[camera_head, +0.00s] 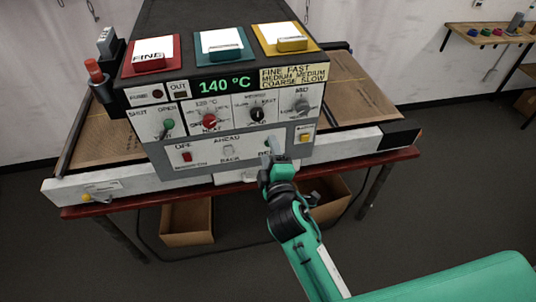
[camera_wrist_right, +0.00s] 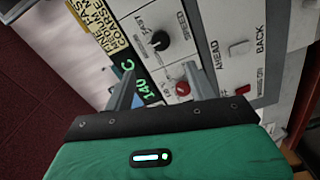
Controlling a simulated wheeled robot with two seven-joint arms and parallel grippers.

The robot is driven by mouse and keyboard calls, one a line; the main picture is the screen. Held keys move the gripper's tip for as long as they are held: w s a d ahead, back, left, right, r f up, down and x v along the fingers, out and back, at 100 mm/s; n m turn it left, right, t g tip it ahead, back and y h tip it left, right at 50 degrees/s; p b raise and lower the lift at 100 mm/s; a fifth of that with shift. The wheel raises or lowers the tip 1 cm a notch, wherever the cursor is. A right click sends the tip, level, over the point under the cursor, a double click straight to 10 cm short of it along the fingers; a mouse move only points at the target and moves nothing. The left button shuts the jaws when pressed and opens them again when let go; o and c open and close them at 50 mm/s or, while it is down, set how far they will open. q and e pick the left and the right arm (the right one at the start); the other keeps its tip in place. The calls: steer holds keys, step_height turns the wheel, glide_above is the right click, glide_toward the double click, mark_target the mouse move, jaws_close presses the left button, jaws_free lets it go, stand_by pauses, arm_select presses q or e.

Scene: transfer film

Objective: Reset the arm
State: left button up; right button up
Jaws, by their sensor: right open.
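My right arm, green and black, comes in from the lower right in the head view. Its right gripper (camera_head: 273,150) is in front of the lower right part of the machine's control panel (camera_head: 210,152), near the yellow button. In the right wrist view the two grey fingers of the right gripper (camera_wrist_right: 160,88) stand apart with nothing between them. The panel fills the view beyond them, with a black speed knob (camera_wrist_right: 160,40) and a red knob (camera_wrist_right: 183,88). I cannot tell whether a fingertip touches the panel. My left gripper is not in view.
The machine stands on a red-edged table (camera_head: 225,191) and its display (camera_head: 227,84) reads 140 °C. Red, blue and yellow trays (camera_head: 285,50) sit on top. Cardboard boxes (camera_head: 187,222) lie below. A wooden side table (camera_head: 487,35) is at the far right. The floor in front is mostly clear.

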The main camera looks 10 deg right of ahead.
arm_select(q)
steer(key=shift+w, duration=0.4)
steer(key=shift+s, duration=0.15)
